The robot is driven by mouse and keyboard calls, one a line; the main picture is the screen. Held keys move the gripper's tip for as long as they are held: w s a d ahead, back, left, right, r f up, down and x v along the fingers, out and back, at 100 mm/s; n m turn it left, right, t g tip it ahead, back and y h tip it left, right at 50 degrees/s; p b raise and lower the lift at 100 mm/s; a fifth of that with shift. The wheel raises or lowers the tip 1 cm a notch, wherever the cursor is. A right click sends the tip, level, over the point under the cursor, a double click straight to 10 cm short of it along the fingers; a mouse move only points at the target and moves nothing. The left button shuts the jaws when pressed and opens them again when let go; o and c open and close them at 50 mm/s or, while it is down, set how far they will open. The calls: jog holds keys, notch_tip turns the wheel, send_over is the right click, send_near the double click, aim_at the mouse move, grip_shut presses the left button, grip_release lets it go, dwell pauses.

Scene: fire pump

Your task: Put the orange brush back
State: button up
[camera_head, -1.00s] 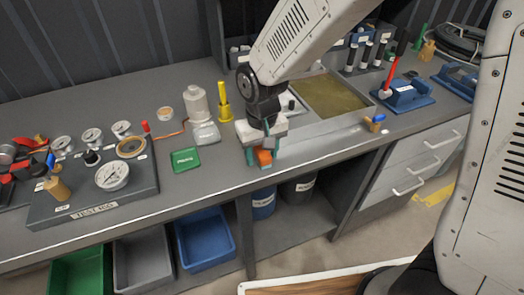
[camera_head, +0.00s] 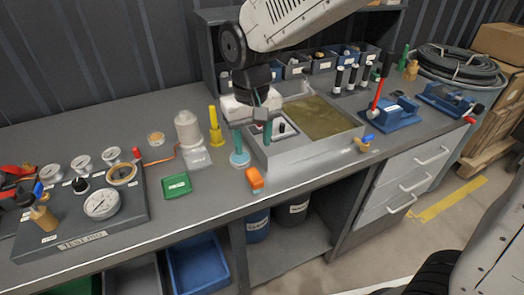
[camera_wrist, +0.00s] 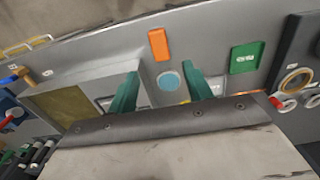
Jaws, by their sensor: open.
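The orange brush (camera_head: 254,178) shows as a small orange block on the grey bench, close to the front edge and just left of the metal basin. In the wrist view it (camera_wrist: 158,44) lies beyond the fingertips, clear of both. My gripper (camera_head: 252,146) is open and empty, above the bench behind the brush, by the basin's left end. Its two green fingers also show in the wrist view (camera_wrist: 160,78), spread apart. A light blue disc (camera_head: 239,160) sits on the bench below the left finger; in the wrist view it (camera_wrist: 169,81) appears between the fingers.
The metal basin (camera_head: 310,163) holds murky liquid. Left are a green box (camera_head: 176,185), a white bottle (camera_head: 188,130), a yellow stand (camera_head: 215,128) and a gauge board (camera_head: 85,215). Blue vises (camera_head: 390,113) stand right. Bare bench lies around the brush.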

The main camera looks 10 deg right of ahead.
jog(key=s+d+r+m, duration=0.1)
jog(key=s+d+r, duration=0.2)
jog(key=d, duration=0.2)
jog(key=s+d+r, duration=0.3)
jog(key=d, duration=0.3)
jog(key=s+d+m+t, duration=0.1)
jog(key=s+d+m, duration=0.1)
jog(key=s+d, duration=0.8)
jog(key=s, duration=0.3)
jog(key=shift+s+r, duration=0.3)
jog(key=shift+s, duration=0.1)
